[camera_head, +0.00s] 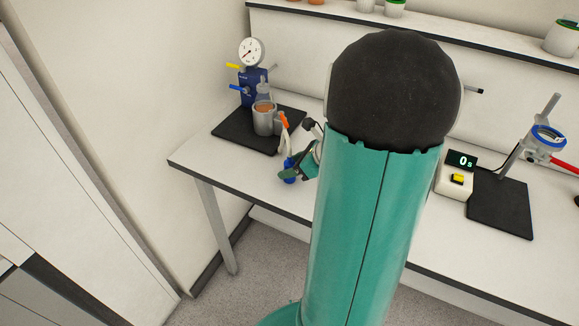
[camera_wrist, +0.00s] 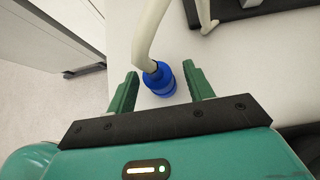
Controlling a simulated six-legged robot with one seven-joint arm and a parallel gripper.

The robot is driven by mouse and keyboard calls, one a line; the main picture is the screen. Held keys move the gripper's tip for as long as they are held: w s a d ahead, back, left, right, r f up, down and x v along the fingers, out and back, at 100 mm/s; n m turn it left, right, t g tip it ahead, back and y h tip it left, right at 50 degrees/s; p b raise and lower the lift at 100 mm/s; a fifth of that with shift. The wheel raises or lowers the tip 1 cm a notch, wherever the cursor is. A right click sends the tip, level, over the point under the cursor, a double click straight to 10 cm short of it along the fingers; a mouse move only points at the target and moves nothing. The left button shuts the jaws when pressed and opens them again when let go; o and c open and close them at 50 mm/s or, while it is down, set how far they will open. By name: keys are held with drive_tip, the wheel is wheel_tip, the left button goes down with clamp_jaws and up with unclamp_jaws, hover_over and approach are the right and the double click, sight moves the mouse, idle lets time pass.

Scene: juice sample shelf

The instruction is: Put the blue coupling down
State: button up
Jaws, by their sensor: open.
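The blue coupling (camera_wrist: 158,79) is on the end of a pale hose (camera_wrist: 148,35) and rests on the white bench top in the wrist view. My gripper (camera_wrist: 162,90) is open, with one green finger on each side of the coupling and a gap visible on both sides. In the head view the coupling (camera_head: 290,172) shows near the bench's front edge beside my gripper (camera_head: 299,170). My arm hides part of the bench there.
A black mat (camera_head: 235,133) holds a blue device with a gauge (camera_head: 251,52) and a metal cup (camera_head: 264,122). A timer (camera_head: 456,175) and a stand on a black plate (camera_head: 500,207) are at the right. A shelf (camera_head: 480,37) runs along the back wall.

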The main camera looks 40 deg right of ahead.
drive_tip(key=v, duration=1.1)
drive_tip(key=a+r+n+g+h, duration=0.1)
drive_tip(key=a+r+n, duration=0.1)
drive_tip(key=a+n, duration=0.8)
drive_tip(key=s+a+r+n+g+h, duration=0.1)
drive_tip(key=a+r+n, duration=0.2)
drive_tip(key=a+n, duration=0.7)
drive_tip(key=s+a+r+n+g+h, duration=0.1)
drive_tip(key=a+r+n, duration=0.2)
drive_tip(key=a+n, duration=0.7)
drive_tip(key=shift+n+g, duration=0.3)
drive_tip(key=shift+n, duration=0.7)
